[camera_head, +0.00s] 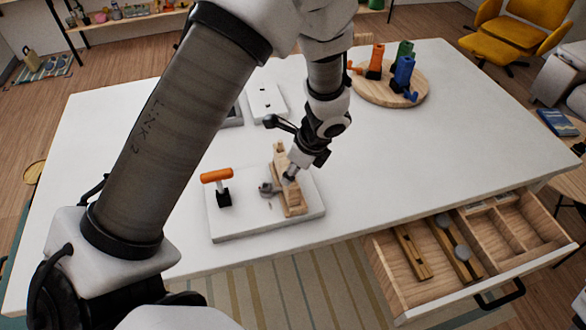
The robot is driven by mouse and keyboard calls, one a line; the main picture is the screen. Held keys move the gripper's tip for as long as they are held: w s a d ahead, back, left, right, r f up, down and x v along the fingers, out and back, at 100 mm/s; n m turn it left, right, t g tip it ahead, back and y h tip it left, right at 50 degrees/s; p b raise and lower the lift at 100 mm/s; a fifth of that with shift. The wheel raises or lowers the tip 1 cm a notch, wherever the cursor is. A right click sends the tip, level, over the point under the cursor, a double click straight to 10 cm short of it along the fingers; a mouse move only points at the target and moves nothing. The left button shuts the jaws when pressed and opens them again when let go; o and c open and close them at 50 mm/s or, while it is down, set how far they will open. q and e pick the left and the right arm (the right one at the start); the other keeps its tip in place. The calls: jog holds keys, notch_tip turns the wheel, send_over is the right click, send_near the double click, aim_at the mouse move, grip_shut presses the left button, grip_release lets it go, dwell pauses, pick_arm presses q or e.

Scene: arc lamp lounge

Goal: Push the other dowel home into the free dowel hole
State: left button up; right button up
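A wooden piece (295,208) sits on the right part of a white board (240,226) near the table's front edge. My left gripper (290,174) reaches down over this wooden piece, with its tip at or very near it. I cannot tell whether its fingers are open or shut, or whether they touch or hold anything. Neither a dowel nor a dowel hole can be made out clearly; the gripper covers part of the wood. A small grey metal part (267,189) is just left of the wood. My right gripper is not in view.
An orange-handled part with a black base (217,176) stands on the board's left. A round wooden board (372,95) with orange, green and blue tools is at the back. An open drawer (408,309) with wooden pieces juts out at front right. The table's right side is clear.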

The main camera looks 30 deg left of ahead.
pick_arm(q)
jog(key=v, duration=1.2)
